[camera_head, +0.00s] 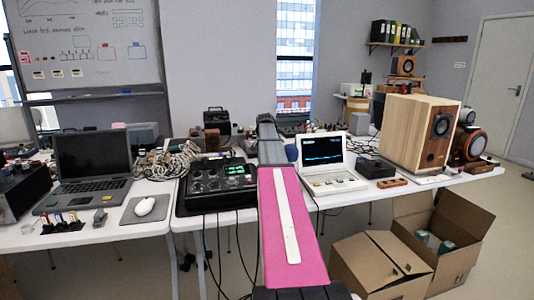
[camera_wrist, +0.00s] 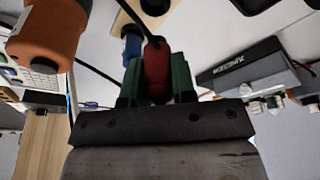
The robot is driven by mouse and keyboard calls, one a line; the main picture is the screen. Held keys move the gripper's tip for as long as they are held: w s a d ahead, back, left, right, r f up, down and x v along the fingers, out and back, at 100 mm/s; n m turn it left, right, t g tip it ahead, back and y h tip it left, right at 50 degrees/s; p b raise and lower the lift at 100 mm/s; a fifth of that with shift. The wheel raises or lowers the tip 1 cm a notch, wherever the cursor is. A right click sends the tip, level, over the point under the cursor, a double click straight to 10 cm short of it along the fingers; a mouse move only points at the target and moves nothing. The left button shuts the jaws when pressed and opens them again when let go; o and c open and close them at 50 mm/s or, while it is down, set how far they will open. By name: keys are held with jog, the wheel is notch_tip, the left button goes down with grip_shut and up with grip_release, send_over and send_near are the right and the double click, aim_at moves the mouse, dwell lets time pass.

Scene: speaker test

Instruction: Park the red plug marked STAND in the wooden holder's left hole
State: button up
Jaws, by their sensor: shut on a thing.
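In the wrist view, my gripper (camera_wrist: 157,82) has green fingers shut on a red plug (camera_wrist: 156,68). A black cable runs up from the plug. The STAND marking cannot be read. A blue plug (camera_wrist: 132,45) is just beside the red one, to the upper left. A pale tan wooden piece (camera_wrist: 127,20) with a dark round part lies at the top edge, partly cut off; it may be the holder, and I cannot make out its left hole. In the head view, my pink arm reaches over the table and the gripper's fingers cannot be made out.
An orange cylinder (camera_wrist: 45,30) is at the upper left of the wrist view, and a dark grey labelled box (camera_wrist: 245,68) with terminals is at right. In the head view, a mixer (camera_head: 215,180), a laptop (camera_head: 92,165), an oscilloscope (camera_head: 325,160) and a wooden speaker (camera_head: 420,130) crowd the table.

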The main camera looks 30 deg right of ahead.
jog(key=shift+f, duration=3)
jog(key=shift+f, duration=0.2)
jog(key=o, duration=1)
jog(key=v, duration=1)
jog(key=shift+a+r, duration=0.15)
jog(key=shift+r, duration=0.25)
jog(key=shift+s, duration=0.1)
